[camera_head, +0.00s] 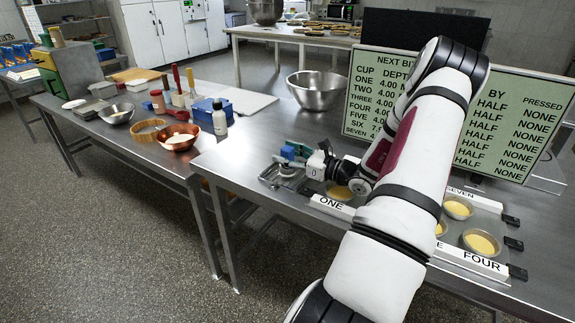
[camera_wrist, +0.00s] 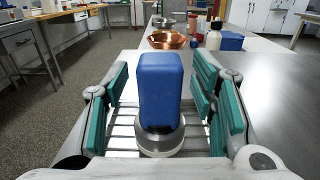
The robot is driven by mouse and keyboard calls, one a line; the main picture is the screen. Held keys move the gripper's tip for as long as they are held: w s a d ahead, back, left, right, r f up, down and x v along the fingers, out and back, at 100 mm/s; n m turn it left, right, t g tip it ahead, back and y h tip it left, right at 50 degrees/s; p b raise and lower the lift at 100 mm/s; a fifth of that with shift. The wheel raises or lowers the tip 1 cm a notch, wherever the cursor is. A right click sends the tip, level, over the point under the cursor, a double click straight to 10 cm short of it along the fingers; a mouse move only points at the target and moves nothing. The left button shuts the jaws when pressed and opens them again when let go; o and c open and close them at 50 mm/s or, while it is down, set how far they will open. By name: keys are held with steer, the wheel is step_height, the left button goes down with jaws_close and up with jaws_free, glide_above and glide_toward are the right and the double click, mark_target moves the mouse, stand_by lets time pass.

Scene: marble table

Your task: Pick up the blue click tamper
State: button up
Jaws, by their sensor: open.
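The blue click tamper (camera_wrist: 160,90) stands upright in the wrist view, a blue block on a round metal base. It stands on a metal wire rack (camera_wrist: 125,128). My gripper (camera_wrist: 162,108) is open, with one teal-padded finger on each side of the tamper and a visible gap on both sides. In the head view my gripper (camera_head: 300,158) is at the left end of the near table's row of cups, above the rack (camera_head: 283,178). A small blue part of the tamper (camera_head: 287,152) shows there; the rest is hidden by my gripper.
A sign board (camera_head: 520,125) stands behind my arm. Cups with yellow contents (camera_head: 481,242) sit to the right by number labels. A steel bowl (camera_head: 317,90) is behind. A copper bowl (camera_head: 179,137) and white bottle (camera_head: 220,118) stand on the left table.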

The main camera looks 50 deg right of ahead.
mark_target(287, 148)
steer(key=shift+c, duration=0.6)
jaws_close()
steer(key=shift+r, duration=0.15)
steer(key=shift+r, duration=0.55)
step_height(287, 148, up, 2)
steer(key=shift+r, duration=0.2)
steer(key=s+d, duration=0.2)
steer(key=s, duration=0.5)
steer(key=s+d+r, duration=0.1)
steer(key=s+d, duration=0.1)
steer(key=s, duration=0.6)
steer(key=shift+s+d+r, duration=0.15)
steer(key=shift+d, duration=0.25)
